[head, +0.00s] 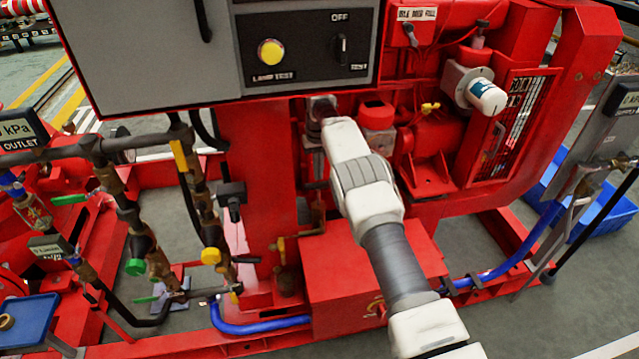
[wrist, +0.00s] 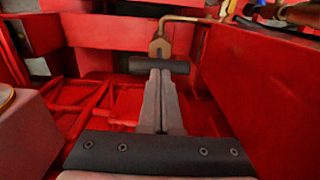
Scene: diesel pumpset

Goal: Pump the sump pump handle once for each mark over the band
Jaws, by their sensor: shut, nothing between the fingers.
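My gripper (wrist: 161,80) is shut and empty in the wrist view, its two grey fingers together. A short dark crossbar (wrist: 158,66) lies right at the fingertips, with a brass fitting (wrist: 160,47) behind it and a bent copper-coloured rod running right. The crossbar may be the sump pump handle; I cannot tell, nor whether the fingers touch it. In the head view my white arm reaches up over the red machine, and its end hides my fingers. I cannot make out a band with marks in either view.
The grey control panel (head: 150,50) hangs above left of my arm. Pipes with coloured valve handles (head: 130,200) stand at left. A red box (head: 350,275) lies beneath the arm, and a blue hose (head: 260,327) runs along the base. Red walls (wrist: 250,85) close in my gripper at right.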

